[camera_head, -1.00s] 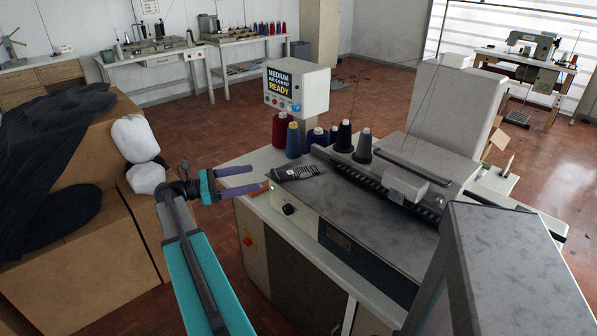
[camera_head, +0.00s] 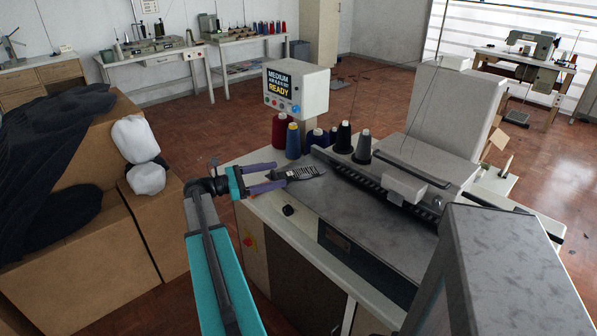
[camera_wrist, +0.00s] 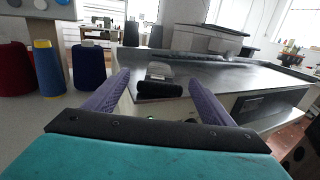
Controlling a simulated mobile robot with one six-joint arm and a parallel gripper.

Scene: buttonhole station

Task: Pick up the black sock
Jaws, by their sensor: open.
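The black sock appears to be the small dark item (camera_head: 306,172) with a paler patterned part, lying at the left end of the grey machine top. In the wrist view it is a black roll (camera_wrist: 160,89) with a grey part behind it, centred between the fingers. My gripper (camera_head: 279,174) is open with purple fingers and a teal body. It points at the sock's near end from the left. In the wrist view my gripper (camera_wrist: 158,77) has nothing clamped; whether a fingertip touches the sock cannot be told.
Red (camera_head: 279,131), yellow-topped blue (camera_head: 293,142) and dark thread cones stand behind the sock, below a READY display box (camera_head: 296,88). The grey machine (camera_head: 375,215) extends right. Cardboard boxes (camera_head: 90,240) with dark cloth (camera_head: 50,150) and white bundles (camera_head: 135,140) stand left.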

